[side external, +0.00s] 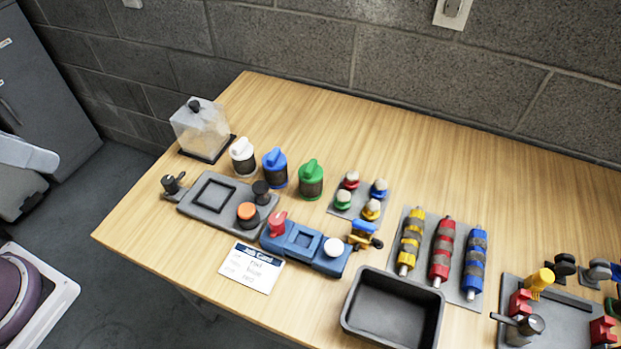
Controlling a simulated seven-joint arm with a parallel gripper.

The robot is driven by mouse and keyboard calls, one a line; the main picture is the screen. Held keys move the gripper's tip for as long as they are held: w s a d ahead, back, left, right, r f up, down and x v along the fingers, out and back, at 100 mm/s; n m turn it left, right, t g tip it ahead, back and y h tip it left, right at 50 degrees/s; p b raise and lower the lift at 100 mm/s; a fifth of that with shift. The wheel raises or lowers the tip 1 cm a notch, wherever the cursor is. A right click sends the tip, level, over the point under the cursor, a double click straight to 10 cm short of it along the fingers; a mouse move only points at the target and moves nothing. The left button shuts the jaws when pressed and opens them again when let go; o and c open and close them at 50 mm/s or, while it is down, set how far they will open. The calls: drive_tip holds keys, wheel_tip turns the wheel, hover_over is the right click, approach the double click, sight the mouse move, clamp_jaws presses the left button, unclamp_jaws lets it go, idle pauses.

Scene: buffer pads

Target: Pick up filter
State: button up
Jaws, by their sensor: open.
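No object is clearly labelled as the filter, and I cannot tell which one it is. Three banded cylinders lie side by side on a grey pad (398,284): a yellow one (411,242), a red one (442,251) and a blue one (475,262). Three upright canisters with dark ribbed lower parts stand further left: a white one (243,157), a blue one (275,167) and a green one (311,180). All of these rest apart from each other. My gripper is not in view.
A black tray (392,341) sits at the front edge. A blue fixture (303,241), a grey fixture (190,207), a job card (252,269) and a clear box (201,127) stand left. A pad with small coloured knobs (359,196) is central. Another fixture (548,308) is right. The table's back (400,130) is clear.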

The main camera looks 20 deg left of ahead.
drive_tip(key=o, duration=0.5)
drive_tip(key=n+g+h, duration=0.2)
drive_tip(key=n+g, duration=0.3)
drive_tip(key=n, duration=1.2)
hover_over(310, 162)
drive_tip(key=a, duration=0.2)
wheel_tip(310, 162, down, 21)
drive_tip(key=shift+n+g, duration=0.3)
drive_tip(key=shift+n, duration=0.3)
drive_tip(key=f, duration=0.2)
drive_tip(key=d+f, duration=0.1)
drive_tip(key=f, duration=0.1)
drive_tip(key=d+f, duration=0.1)
drive_tip(key=f, duration=0.1)
drive_tip(key=shift+f, duration=0.35)
drive_tip(key=f, duration=0.3)
drive_tip(key=d+f, duration=0.1)
drive_tip(key=shift+s+f, duration=0.4)
